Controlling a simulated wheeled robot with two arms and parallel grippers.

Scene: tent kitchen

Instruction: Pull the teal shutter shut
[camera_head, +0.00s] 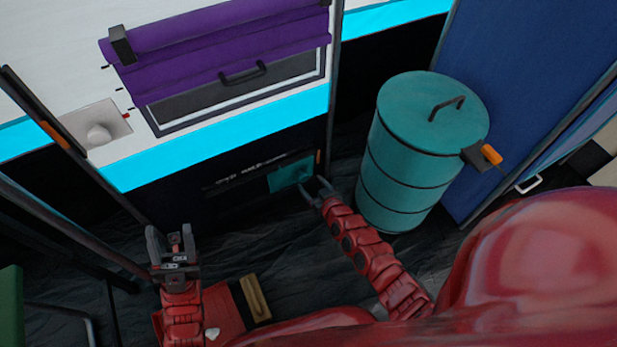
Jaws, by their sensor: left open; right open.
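The teal shutter (290,174) is a small flat panel at the right end of a low, dark, wide slot (235,178) in the front wall. The slot to its left shows dark with some small pale items, so the shutter covers only the right part. My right gripper (316,187) is open, just right of and below the shutter's lower right edge. I cannot tell if a finger touches the shutter. My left gripper (170,240) is open and empty, pointing up, well to the left and nearer to me.
A purple roller blind (220,45) with a dark handle hangs above the slot. A teal lidded barrel (410,165) stands close to the right of my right gripper. A red box (222,308) and wooden block (255,298) lie on the dark floor near my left arm.

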